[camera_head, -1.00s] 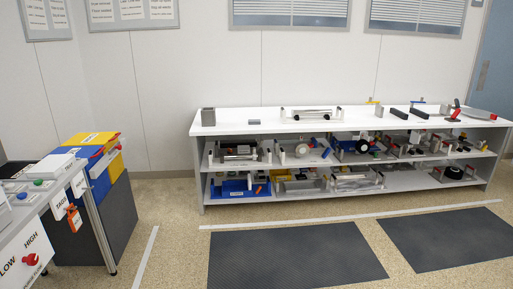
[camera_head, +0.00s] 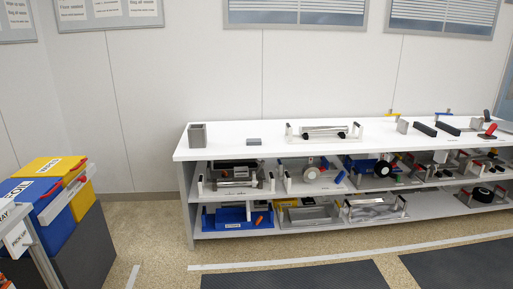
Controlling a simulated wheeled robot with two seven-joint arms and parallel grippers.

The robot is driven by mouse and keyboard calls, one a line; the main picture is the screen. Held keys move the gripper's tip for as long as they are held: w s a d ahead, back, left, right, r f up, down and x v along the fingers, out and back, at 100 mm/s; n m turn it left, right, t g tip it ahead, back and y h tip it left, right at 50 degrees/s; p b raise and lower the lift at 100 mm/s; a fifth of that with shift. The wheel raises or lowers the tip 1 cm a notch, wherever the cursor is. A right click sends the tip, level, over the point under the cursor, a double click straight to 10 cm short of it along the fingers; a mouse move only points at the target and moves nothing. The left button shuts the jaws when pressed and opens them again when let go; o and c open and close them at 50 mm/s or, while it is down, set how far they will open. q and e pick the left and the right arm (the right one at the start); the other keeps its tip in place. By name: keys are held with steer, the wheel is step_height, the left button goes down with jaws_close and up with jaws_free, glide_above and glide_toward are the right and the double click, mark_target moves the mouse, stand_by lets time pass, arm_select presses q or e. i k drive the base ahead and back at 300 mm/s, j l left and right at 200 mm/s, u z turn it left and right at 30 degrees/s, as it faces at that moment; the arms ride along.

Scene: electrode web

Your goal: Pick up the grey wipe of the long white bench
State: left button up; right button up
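The long white bench (camera_head: 220,148) stands against the back wall, with two open shelves under its top. A small flat grey piece (camera_head: 254,142), which looks like the grey wipe, lies on the bench top towards its left end. It lies between a grey open box (camera_head: 197,135) and a white-ended rack holding a grey roller (camera_head: 324,131). Nothing covers it. Neither of my grippers shows in the head view.
Black blocks and a red-handled tool (camera_head: 488,131) stand on the bench top's right part. Shelves hold several racks and a blue tray (camera_head: 236,218). Blue and yellow bins (camera_head: 52,200) stand at the left. Dark mats (camera_head: 300,276) lie on open floor before the bench.

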mark_target(249, 141)
steer(key=i, duration=3.6)
steer(key=z, duration=0.35)
